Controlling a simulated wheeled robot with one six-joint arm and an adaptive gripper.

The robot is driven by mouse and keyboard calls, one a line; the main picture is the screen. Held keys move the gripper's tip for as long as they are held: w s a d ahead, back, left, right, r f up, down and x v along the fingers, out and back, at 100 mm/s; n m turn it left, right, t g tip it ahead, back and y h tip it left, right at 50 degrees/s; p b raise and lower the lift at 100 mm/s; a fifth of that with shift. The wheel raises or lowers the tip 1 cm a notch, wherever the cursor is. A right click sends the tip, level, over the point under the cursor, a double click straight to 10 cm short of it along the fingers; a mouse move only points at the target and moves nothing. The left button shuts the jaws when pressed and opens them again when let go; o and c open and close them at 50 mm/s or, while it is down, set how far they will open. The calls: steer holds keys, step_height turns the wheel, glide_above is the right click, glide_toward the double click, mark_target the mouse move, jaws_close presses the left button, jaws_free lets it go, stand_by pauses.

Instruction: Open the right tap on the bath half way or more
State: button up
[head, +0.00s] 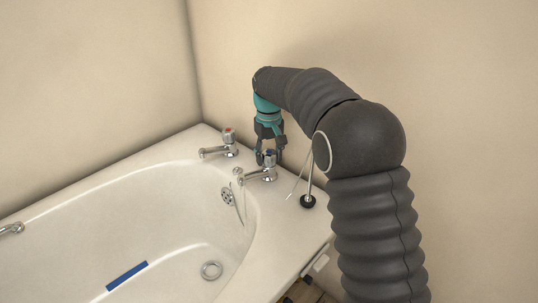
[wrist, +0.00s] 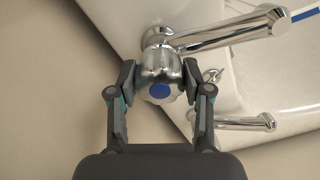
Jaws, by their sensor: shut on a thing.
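The right tap (head: 262,174) is chrome and stands on the bath's end rim, its spout pointing left over the basin. In the wrist view its handle, the blue-capped tap head (wrist: 160,72), sits between the two fingers. My gripper (head: 268,157) comes down on it from above and behind. In the wrist view my gripper (wrist: 159,80) has a pad on each side of the handle, shut on it. The left tap (head: 229,142), with a red cap, stands farther back on the rim, apart from my gripper. How far the handle is turned cannot be told.
A thin upright rod on a black base (head: 308,201) stands right of the tap, near my arm. Beige walls close off the corner.

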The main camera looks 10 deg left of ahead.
mark_target(269, 152)
steer(key=n, duration=0.3)
steer(key=shift+n, duration=2.2)
steer(key=o, duration=1.1)
steer(key=shift+o, duration=0.3)
step_height(269, 152, up, 12)
